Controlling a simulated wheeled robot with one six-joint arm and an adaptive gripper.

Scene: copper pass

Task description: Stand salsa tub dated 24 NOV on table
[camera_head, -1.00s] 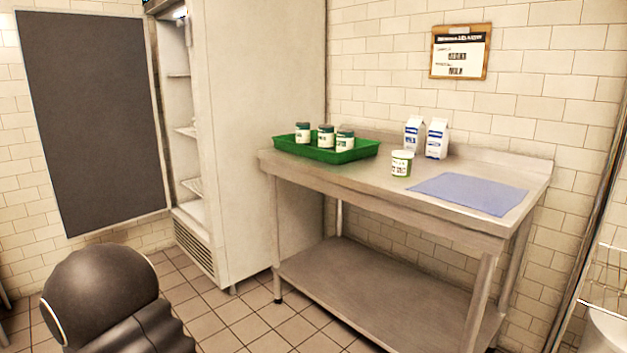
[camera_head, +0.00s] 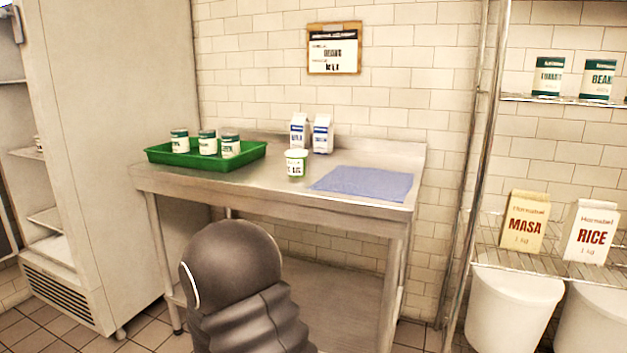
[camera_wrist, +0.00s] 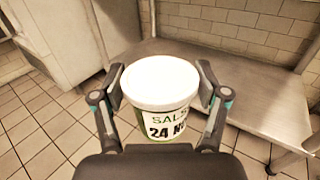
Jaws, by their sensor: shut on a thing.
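In the wrist view, my gripper (camera_wrist: 161,90) is shut on a white salsa tub (camera_wrist: 165,108) with a white lid. Its label reads "SALS…" and "24 N…", the rest being cut off by the curve. The tub is upright between the two fingers, in front of the table's lower shelf (camera_wrist: 250,95). In the head view, the steel table (camera_head: 240,190) stands against the wall. A similar small tub (camera_head: 296,164) with a green-edged label stands on it; its date is too small to read. My gripper is hidden in the head view.
A green tray (camera_head: 165,156) with three cans, two milk cartons (camera_head: 311,134) and a blue mat (camera_head: 362,182) are on the tabletop. A clipboard (camera_head: 334,48) hangs above. A tall fridge (camera_head: 105,140) stands left, and a wire rack (camera_head: 545,257) with bags and bins right. Bare steel shows along the front edge.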

